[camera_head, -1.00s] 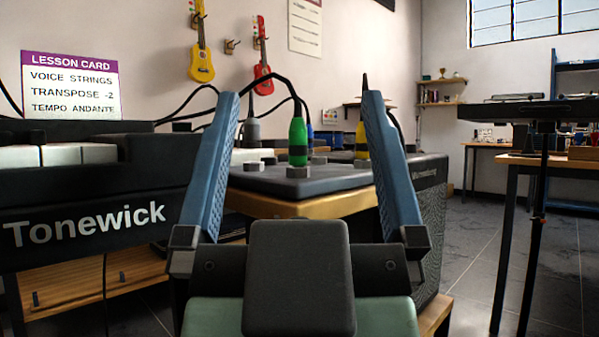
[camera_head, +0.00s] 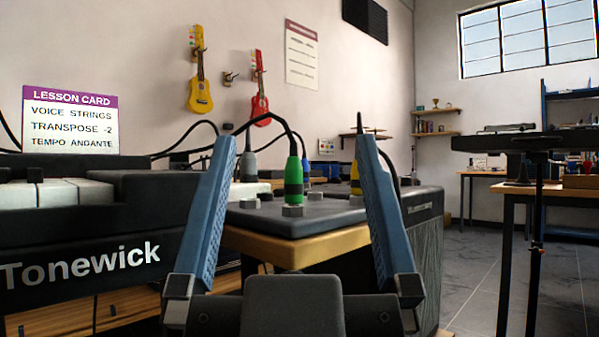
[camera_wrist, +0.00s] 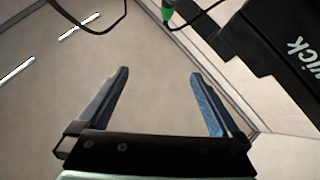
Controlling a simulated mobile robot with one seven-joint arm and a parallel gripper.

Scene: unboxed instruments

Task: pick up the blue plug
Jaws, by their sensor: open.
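My gripper (camera_head: 296,138) is open and empty. Its two blue fingers point up and away in the head view, one on each side of the plugs as seen there. Only a small sliver of the blue plug (camera_head: 306,169) shows, behind the green plug (camera_head: 293,180); the rest of it is hidden. The green plug stands upright on the dark box top (camera_head: 300,222). In the wrist view my gripper (camera_wrist: 160,73) is open with nothing between the fingers. The green plug (camera_wrist: 167,13) is at that view's top edge, beyond the fingertips. No blue plug shows there.
A grey plug (camera_head: 248,166) stands left of the green one, and a yellow plug (camera_head: 355,178) is partly behind my right finger. Black cables (camera_head: 262,118) arch over the box. A Tonewick keyboard (camera_head: 85,262) stands close on the left.

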